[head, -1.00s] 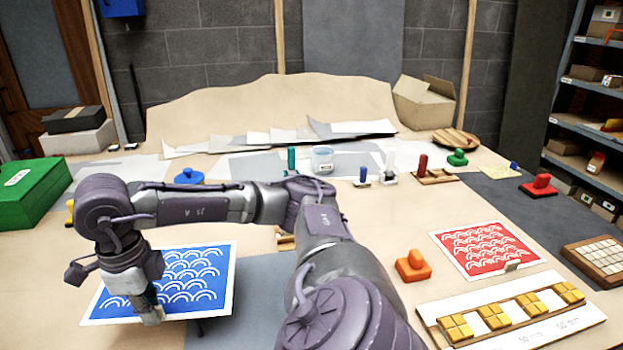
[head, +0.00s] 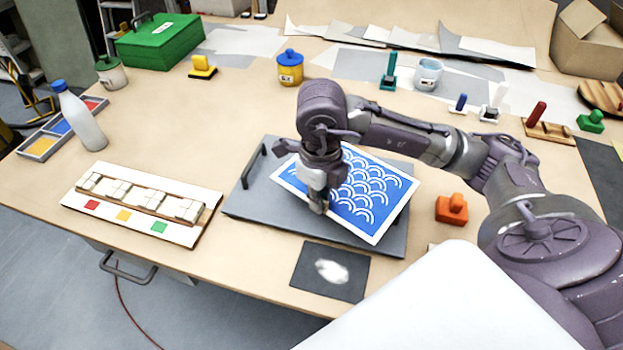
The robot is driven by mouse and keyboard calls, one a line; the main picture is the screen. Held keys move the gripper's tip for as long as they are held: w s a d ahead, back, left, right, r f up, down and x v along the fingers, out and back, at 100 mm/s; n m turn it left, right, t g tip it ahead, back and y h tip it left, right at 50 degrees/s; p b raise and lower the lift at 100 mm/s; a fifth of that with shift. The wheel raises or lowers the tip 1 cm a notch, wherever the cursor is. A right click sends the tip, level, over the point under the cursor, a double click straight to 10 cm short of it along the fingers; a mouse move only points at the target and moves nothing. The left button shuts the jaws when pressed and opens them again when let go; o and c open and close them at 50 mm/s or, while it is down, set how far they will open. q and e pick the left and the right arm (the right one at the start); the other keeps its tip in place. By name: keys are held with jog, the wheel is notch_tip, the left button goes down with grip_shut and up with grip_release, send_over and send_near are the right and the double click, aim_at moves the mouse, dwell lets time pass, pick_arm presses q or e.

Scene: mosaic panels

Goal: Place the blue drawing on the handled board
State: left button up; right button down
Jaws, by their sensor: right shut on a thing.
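The blue drawing (head: 375,205), a white-bordered sheet with white arc patterns, is in the middle of the head view. My right gripper (head: 318,206) is shut on its left part, and the gripper and wrist hide some of the sheet. The handled board (head: 246,204) is a dark grey panel with a black handle (head: 253,166) at its left end. The drawing is over the board's right part, turned askew, with its right corner past the board's edge. I cannot tell whether it touches the board. My left gripper is not in view.
A tile strip (head: 140,217) lies left of the board. A dark card with a white smudge (head: 331,270) lies in front, and an orange stamp (head: 451,209) stands to the right. A bottle (head: 82,120) stands at far left. The table behind the board's handle is clear.

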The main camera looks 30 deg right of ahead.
jog(key=p, duration=0.2)
send_over(300, 210)
jog(key=f, duration=0.3)
jog(key=shift+s+f, duration=0.25)
jog(key=shift+f, duration=0.1)
jog(key=shift+w+f, duration=0.2)
jog(key=shift+w, duration=0.05)
notch_tip(300, 210, down, 4)
jog(key=shift+f+p, duration=0.1)
jog(key=shift+p, duration=0.4)
jog(key=shift+f, duration=0.1)
jog(key=c, duration=1.3)
grip_release()
